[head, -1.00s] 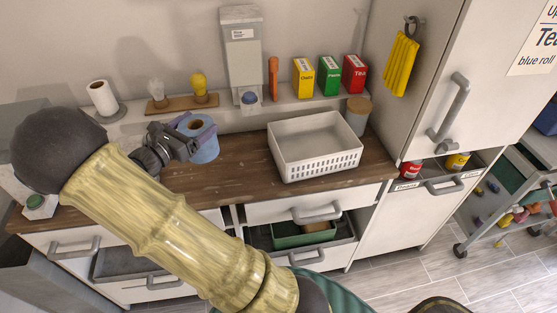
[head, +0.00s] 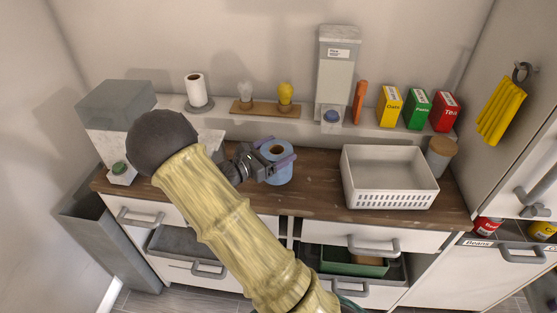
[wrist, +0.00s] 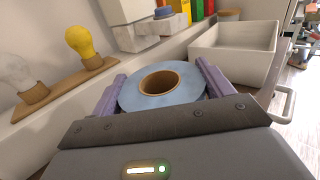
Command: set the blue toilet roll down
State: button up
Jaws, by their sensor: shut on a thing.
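The blue toilet roll (head: 279,176) is upright between the purple fingers of my gripper (head: 279,154), over the wooden countertop (head: 320,200). In the wrist view the blue roll (wrist: 133,97) shows its top face and brown cardboard core, with one finger of my gripper (wrist: 162,80) on each side. My gripper is shut on the roll. The roll's lower part looks very near the wood, but I cannot tell whether it touches.
A white basket (head: 390,200) stands right of the roll, with bare wood between. Behind, a ledge holds a white roll on a holder (head: 195,90), a bulb board (head: 265,109), a dispenser (head: 335,75) and boxes. A drawer with a green bin (head: 340,263) is open below.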

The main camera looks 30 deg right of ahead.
jog(key=shift+w, duration=0.1)
jog(key=f, duration=0.3)
jog(key=shift+d, duration=0.2)
jog(key=shift+a+f, duration=0.25)
jog(key=shift+f, duration=0.1)
jog(key=shift+s, duration=0.2)
jog(key=o, duration=1.1)
jog(key=shift+d+f, duration=0.1)
jog(key=shift+r, duration=0.2)
jog(key=a, duration=0.4)
jog(key=s+a+b, duration=0.1)
jog(key=a, duration=0.3)
jog(key=s+a, duration=0.1)
jog(key=a, duration=0.3)
